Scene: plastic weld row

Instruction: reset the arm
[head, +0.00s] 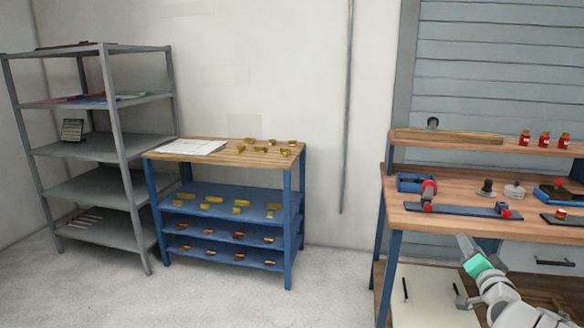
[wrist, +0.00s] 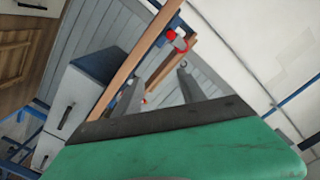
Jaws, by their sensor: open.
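My arm (head: 497,290) shows at the lower right of the head view, bent up in front of the wooden workbench (head: 460,222). My gripper, with its green body (head: 478,265), points up near the bench's front edge. In the wrist view my gripper (wrist: 160,90) has its two grey fingers apart, with nothing held between them. The wrist view is strongly tilted, and a red and blue part (wrist: 178,40) shows beyond the fingertips. I cannot tell from the frames how far the gripper is from the bench edge.
The workbench bears a blue bar with red clamps (head: 460,208) and several small fixtures; red-lidded jars (head: 545,139) stand on its upper shelf. A blue shelf table (head: 222,190) holds brass parts. A grey rack (head: 95,147) stands left. The floor (head: 320,285) between is clear.

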